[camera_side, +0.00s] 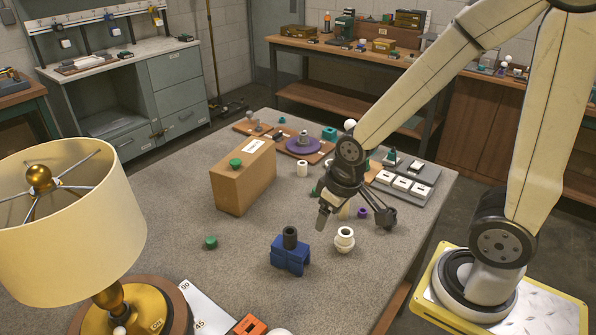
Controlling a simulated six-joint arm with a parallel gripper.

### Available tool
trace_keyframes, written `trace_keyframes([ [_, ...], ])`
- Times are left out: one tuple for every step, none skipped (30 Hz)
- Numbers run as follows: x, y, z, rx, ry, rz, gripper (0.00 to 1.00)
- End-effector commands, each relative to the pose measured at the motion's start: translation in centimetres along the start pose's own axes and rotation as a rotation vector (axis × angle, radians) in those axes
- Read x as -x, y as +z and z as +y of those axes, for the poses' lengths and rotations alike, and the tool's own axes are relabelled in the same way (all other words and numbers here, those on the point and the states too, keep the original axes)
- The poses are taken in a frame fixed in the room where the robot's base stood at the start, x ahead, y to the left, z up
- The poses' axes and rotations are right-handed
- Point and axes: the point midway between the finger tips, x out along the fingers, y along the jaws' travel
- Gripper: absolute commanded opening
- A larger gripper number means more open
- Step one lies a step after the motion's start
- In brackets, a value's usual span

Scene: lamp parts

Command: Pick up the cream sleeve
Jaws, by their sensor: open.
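My gripper (356,218) points down over the right part of the grey table with its fingers spread apart. Two pale hollow parts could be the cream sleeve, and I cannot tell which. One is a short plain cylinder (302,169) standing upright right of the cardboard box, to the left of and behind the gripper. The other is a stepped round part (344,239) standing just in front of the fingers. A small tan piece (344,212) shows between the fingers, partly hidden. I see no contact with any part.
A cardboard box (240,185) bears a green knob. A blue holder (290,255) with a dark cylinder stands at front centre. A grey tray (410,183) is behind right. A large lamp (75,240) fills the left front.

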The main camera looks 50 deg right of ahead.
Motion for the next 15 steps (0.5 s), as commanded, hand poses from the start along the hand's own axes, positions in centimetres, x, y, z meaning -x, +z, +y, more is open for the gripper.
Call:
trace_keyframes([
  [0.1,-0.1,0.0,0.000,0.000,0.001,0.78],
  [0.2,-0.1,0.0,0.000,0.000,0.002,0.78],
  [0.4,-0.2,0.0,0.000,0.000,0.003,0.78],
  [0.6,-0.2,0.0,0.000,0.000,0.004,0.78],
  [0.7,-0.3,0.0,0.000,0.000,0.005,0.78],
  [1.0,-0.3,0.0,0.000,0.000,0.004,0.78],
  [1.3,-0.4,0.0,0.000,0.000,0.005,0.78],
  [1.6,-0.5,0.0,0.000,0.000,0.006,0.78],
  [1.9,-0.6,0.0,0.000,0.000,0.005,0.78],
  [2.3,-0.7,0.0,0.000,0.000,0.006,0.78],
  [2.6,-0.7,0.0,0.000,0.000,0.006,0.78],
  [2.9,-0.8,0.0,0.000,0.000,0.005,0.78],
  [3.1,-0.8,0.0,0.000,0.000,0.004,0.78],
  [3.4,-0.9,0.0,0.000,0.000,0.004,0.78],
  [3.8,-1.0,0.0,0.000,0.000,0.005,0.78],
])
